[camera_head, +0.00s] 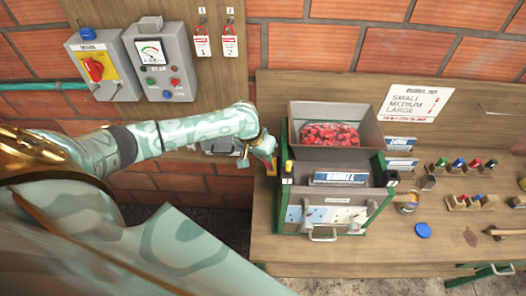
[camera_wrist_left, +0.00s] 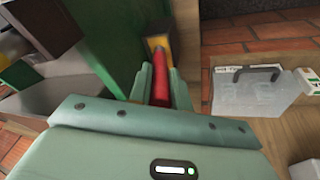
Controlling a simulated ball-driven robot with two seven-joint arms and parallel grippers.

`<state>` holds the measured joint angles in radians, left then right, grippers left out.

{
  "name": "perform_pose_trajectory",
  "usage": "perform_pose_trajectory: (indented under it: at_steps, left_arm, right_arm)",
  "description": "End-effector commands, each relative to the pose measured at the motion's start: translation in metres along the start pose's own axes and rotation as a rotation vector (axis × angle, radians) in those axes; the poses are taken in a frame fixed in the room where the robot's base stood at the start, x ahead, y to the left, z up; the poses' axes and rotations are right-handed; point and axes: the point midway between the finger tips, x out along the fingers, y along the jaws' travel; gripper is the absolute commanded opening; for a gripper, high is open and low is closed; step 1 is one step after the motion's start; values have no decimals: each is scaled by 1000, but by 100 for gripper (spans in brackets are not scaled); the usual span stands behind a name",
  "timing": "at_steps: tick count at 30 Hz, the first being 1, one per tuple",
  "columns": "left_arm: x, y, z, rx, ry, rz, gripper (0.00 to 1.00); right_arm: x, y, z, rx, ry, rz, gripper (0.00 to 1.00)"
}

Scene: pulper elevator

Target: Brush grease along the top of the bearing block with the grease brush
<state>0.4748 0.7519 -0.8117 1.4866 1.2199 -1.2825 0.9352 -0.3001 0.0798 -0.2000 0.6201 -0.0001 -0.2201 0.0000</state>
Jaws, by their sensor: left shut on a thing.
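My left gripper (camera_head: 262,150) is at the left side of the pulper, near its green post. In the head view the brush shows only as a small orange-yellow patch (camera_head: 272,166). My right gripper is out of view.
The pulper hopper (camera_head: 335,118) holds red cherries. An open tin (camera_head: 406,204) and a blue lid (camera_head: 423,230) are on the bench (camera_head: 330,258) to the right, with several small coloured-top pieces beyond. Switch boxes (camera_head: 163,62) hang on the wall at upper left.

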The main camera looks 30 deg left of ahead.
Motion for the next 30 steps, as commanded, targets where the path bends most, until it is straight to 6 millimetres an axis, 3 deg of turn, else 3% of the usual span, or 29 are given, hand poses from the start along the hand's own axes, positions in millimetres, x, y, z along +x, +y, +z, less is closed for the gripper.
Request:
perform_pose_trajectory:
  at_steps: [7,17,30]
  left_arm:
    - [-2,6,13,0,0,0,0]
    - [-4,6,13,0,1,0,0]
    - [-55,2,6,1,2,-1,0]
  right_arm:
    - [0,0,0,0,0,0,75]
    - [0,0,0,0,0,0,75]
    - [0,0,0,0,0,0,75]
